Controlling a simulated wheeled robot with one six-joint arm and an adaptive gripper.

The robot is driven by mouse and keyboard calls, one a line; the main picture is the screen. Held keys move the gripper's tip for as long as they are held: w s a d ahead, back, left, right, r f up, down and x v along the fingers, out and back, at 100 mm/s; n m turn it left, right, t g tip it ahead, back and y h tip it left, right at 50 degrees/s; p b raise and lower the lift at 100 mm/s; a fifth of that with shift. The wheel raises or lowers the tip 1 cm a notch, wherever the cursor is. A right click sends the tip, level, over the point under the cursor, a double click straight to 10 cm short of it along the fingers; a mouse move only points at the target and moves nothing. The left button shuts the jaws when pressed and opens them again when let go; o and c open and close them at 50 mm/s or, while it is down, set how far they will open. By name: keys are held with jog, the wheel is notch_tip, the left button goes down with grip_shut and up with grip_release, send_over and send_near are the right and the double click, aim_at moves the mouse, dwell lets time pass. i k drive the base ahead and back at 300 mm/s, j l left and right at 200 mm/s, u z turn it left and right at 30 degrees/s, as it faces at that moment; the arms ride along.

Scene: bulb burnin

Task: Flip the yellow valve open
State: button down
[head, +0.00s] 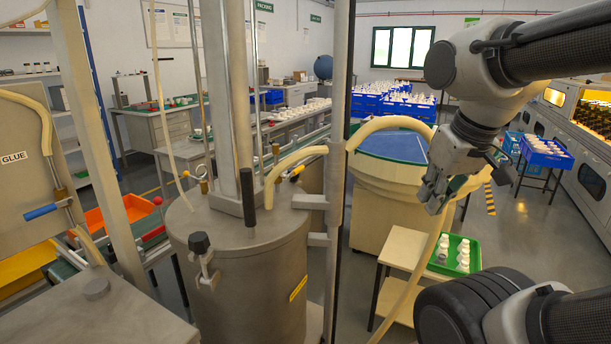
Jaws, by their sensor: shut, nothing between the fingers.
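My gripper (433,204) is at the right, in front of a large cream tub and well to the right of the tank. It points down and is shut and empty. It appears apart from the valve, with the upright metal post (340,170) between them in the picture.
A blue-handled valve (42,211) is on the glue tank at the left. A black knob (199,242) sits on the tank's front. A cream hose (401,310) hangs below my gripper, near a green tray (440,268) of white bottles. The cream tub (390,195) stands behind.

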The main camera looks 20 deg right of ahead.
aim_at(295, 171)
jog(key=i+l, duration=0.15)
jog(key=l, duration=0.25)
jog(key=i+l+z, duration=0.1)
jog(key=l, duration=0.35)
jog(key=i+l, duration=0.15)
jog(key=l, duration=0.25)
jog(key=i+l, duration=0.15)
jog(key=l, duration=0.3)
jog(key=i+l+z, duration=0.1)
jog(key=l, duration=0.3)
jog(key=i, duration=0.05)
